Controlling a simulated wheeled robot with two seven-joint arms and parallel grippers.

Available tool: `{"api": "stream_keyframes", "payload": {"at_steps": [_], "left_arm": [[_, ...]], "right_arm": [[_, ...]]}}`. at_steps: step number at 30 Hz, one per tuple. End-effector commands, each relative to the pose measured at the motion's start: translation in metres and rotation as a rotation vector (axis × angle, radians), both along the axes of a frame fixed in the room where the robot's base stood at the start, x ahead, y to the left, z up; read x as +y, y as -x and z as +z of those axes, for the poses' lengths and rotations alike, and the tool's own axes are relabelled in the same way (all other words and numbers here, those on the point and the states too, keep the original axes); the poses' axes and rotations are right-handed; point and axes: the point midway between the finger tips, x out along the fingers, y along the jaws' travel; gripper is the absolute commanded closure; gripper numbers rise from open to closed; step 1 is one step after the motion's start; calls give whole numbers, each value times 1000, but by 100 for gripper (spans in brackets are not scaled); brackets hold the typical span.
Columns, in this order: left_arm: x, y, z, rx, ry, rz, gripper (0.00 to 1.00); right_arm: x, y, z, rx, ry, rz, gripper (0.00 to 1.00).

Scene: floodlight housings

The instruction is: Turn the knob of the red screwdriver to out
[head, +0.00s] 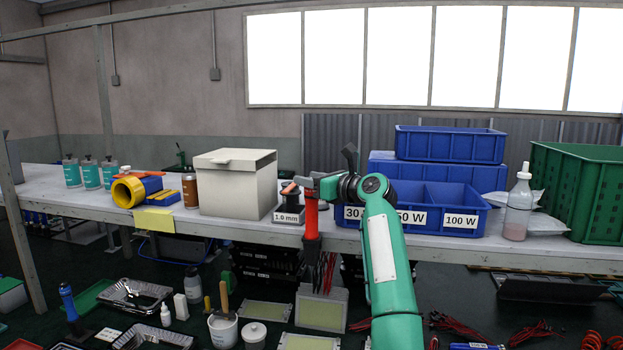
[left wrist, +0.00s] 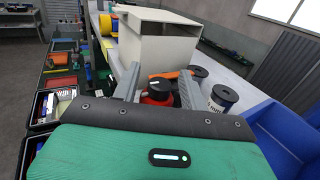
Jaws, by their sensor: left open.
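The red screwdriver (head: 311,218) stands upright in a dark holder at the front edge of the bench. In the left wrist view its red body (left wrist: 160,98) and dark top knob (left wrist: 154,85), with a pale mark, sit between my gripper fingers. My left gripper (head: 309,184) is at the top of the screwdriver in the head view. It also shows in the left wrist view (left wrist: 160,82), with its fingers apart on either side of the knob. I cannot tell whether a finger touches it. The knob's setting is too small to read. My right gripper is not in view.
A cream box (head: 238,183) stands left of the screwdriver, with a "1.0 mm" label (head: 287,218) between them. Blue bins (head: 450,145) stand close on the right. Trays and tools lie below.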

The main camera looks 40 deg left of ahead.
Motion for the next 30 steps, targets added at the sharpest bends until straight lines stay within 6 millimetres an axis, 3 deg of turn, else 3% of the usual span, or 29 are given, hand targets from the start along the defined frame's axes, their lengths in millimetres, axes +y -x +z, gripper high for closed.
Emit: {"api": "stream_keyframes", "payload": {"at_steps": [1, 8, 19, 30], "left_arm": [[0, 0, 0, 0, 0, 0, 56], [-1, 0, 0, 0, 0, 0, 100], [-1, 0, -1, -3, 0, -53, 100], [-1, 1, -2, -7, -1, -265, 100]], "right_arm": [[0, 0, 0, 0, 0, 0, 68], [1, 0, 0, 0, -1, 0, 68], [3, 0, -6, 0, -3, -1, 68], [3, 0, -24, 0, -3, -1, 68]]}}
